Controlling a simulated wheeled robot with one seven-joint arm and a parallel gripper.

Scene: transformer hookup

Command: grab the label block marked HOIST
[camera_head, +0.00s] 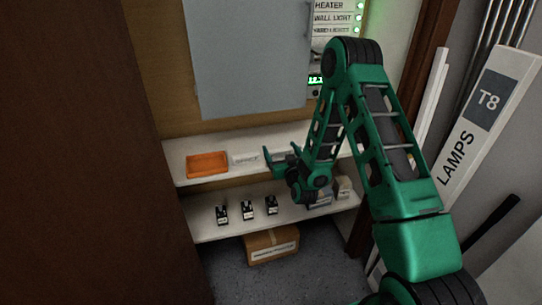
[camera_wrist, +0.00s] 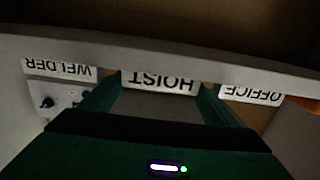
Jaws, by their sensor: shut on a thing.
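The white label block marked HOIST (camera_wrist: 158,81) shows upside down in the middle of the wrist view. My gripper (camera_wrist: 158,90) is shut on it, with one green finger at each end of the block. In the head view my gripper (camera_head: 281,154) is at the upper shelf. The HOIST block cannot be made out clearly there. The label marked OFFICE (camera_wrist: 251,95) is right of my gripper in the wrist view, and the one marked WELDER (camera_wrist: 59,69) is to the left. I cannot tell whether the HOIST block touches the shelf.
An orange tray (camera_head: 207,164) sits on the upper shelf (camera_head: 182,148), left of a pale label block (camera_head: 245,158). Several small black devices (camera_head: 246,209) stand on the lower shelf (camera_head: 205,232). A cardboard box (camera_head: 271,245) is below. A grey panel (camera_head: 245,60) hangs above.

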